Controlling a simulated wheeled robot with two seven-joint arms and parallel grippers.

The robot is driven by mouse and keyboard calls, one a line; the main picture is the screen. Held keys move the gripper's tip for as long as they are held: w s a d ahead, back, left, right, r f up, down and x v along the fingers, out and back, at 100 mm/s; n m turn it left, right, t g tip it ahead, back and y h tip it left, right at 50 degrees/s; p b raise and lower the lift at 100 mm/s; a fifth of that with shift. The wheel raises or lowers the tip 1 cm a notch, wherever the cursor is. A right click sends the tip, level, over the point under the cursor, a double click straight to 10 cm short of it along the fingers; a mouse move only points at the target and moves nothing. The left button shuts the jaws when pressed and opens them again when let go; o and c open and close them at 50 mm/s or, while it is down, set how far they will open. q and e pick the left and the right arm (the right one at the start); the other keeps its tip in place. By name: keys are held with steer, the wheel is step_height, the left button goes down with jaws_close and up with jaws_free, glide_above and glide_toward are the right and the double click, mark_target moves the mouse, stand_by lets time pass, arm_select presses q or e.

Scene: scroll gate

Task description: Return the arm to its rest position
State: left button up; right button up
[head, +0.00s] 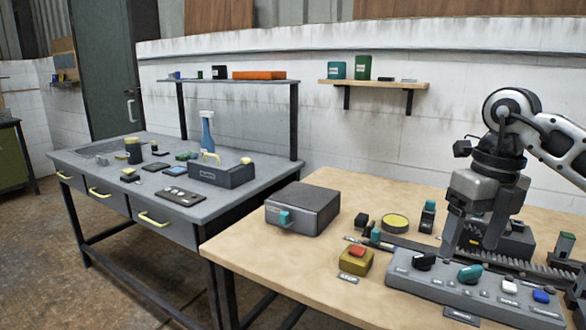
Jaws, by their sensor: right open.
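My right gripper (472,248) hangs pointing down over the right part of the wooden table (260,236), with its arm coming in from the right edge. Its two fingers are apart, and I see nothing held between them. It is just behind the grey control panel (470,287), which carries a black knob (424,262), a teal knob (471,273), a white switch (509,286) and a blue button (541,296). A dark block (515,240) sits behind the fingers, partly hidden by them. Whether the fingers touch anything is unclear. My left gripper is out of view.
A toothed rail (540,277) runs behind the panel. A yellow box with a red STOP button (356,258) stands left of it. A grey metal box (302,209) is at the table's left. A grey workbench (120,170) with tools stands further left. Wall shelves (375,85) are behind.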

steer(key=s+a+f+n+g+y, duration=0.1)
steer(key=a+f+y, duration=0.3)
steer(key=a, duration=0.5)
steer(key=s+a+f+n+g+y, duration=0.1)
steer(key=a+f+y, duration=0.35)
steer(key=a, duration=0.35)
steer(key=s+a+r+m+t+y, duration=0.2)
steer(key=s+a+m+t+y, duration=0.15)
steer(key=a+m+y, duration=0.6)
steer(key=w+d+f+m+t+h, duration=0.1)
steer(key=d+f+m+t+h, duration=0.4)
steer(key=m+t, duration=0.45)
steer(key=w+d+f+m+t+h, duration=0.15)
steer(key=f+m+t+h, duration=0.45)
steer(key=m, duration=0.6)
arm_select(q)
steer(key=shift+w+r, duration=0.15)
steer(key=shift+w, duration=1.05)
arm_select(e)
steer(key=s+d+f+m+g+h, duration=0.2)
steer(key=s+d+f+m+g, duration=0.1)
steer(key=s+f, duration=0.4)
steer(key=s+d+f+m+g+h, duration=0.2)
steer(key=s+f, duration=0.4)
steer(key=f, duration=0.4)
steer(key=d+m+g, duration=0.1)
steer(key=d+m, duration=0.1)
steer(key=shift+s+m+g+h, duration=0.3)
steer(key=shift+s+m, duration=0.05)
steer(key=shift+m, duration=0.05)
